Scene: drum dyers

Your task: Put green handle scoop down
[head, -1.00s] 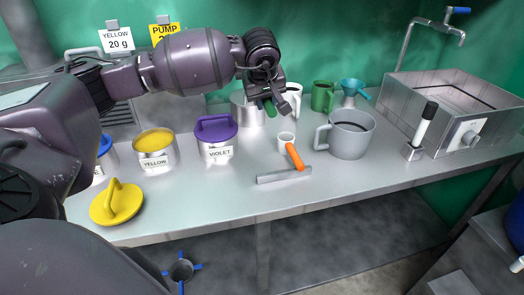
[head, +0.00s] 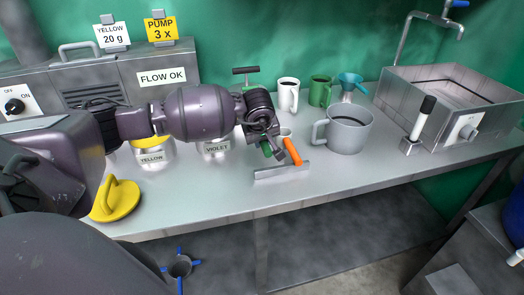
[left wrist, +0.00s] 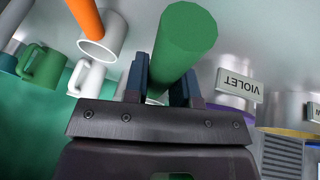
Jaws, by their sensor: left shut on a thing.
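My left gripper (head: 270,150) is shut on the green handle (head: 263,156) of the green handle scoop. It is above the bench, just left of the orange-handled scoop (head: 292,151). In the left wrist view the thick green handle (left wrist: 185,42) stands between the two fingers (left wrist: 160,80). The scoop's cup is mostly hidden by the gripper. A low grey metal rest (head: 281,173) lies on the bench below the gripper, and the orange handle leans over it. I cannot tell whether the green handle touches the rest. My right gripper is not in view.
A large grey mug (head: 345,131) stands right of the scoops. The yellow (head: 152,159) and violet (head: 217,149) drums and a yellow lid (head: 116,201) are left. The front bench strip (head: 220,205) is clear.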

